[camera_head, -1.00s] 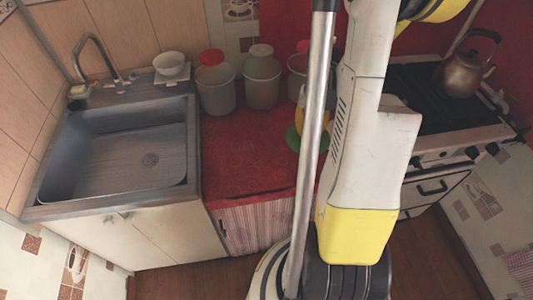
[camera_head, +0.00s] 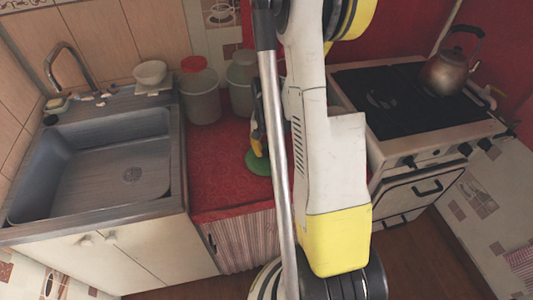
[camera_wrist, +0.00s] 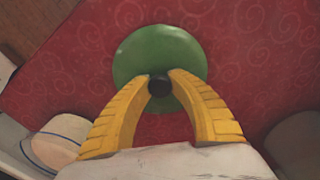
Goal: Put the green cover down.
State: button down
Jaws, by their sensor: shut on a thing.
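The green cover (camera_wrist: 160,53) is a round green disc with a dark knob (camera_wrist: 159,86) at its centre. My gripper (camera_wrist: 160,88) has its two yellow fingers shut on that knob in the wrist view. The cover is over the red counter (camera_wrist: 250,60); I cannot tell whether it touches the cloth. In the head view the green cover (camera_head: 257,162) shows at the right part of the red counter, partly hidden behind my arm, with a yellow finger (camera_head: 257,143) above it.
A stove (camera_head: 390,90) with a kettle (camera_head: 450,70) is at right. The counter's front left is clear.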

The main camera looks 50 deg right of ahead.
aim_at(266, 151)
jog(key=shift+f, duration=0.1)
jog(key=c, duration=1.2)
grip_release()
jog(key=shift+c, duration=0.2)
notch_tip(266, 151, up, 12)
jog(key=r+p, duration=0.1)
jog(key=p, duration=0.4)
jog(key=s+a+r+n+t, duration=0.2)
jog(key=a+r+n, duration=0.3)
jog(key=a, duration=0.7)
jog(key=s+a+r+n+t, duration=0.3)
jog(key=a+r+n+t, duration=0.2)
jog(key=a+r, duration=0.4)
jog(key=shift+s+a+r+n, duration=0.3)
jog(key=shift+a+n, duration=0.1)
jog(key=shift+a, duration=1.85)
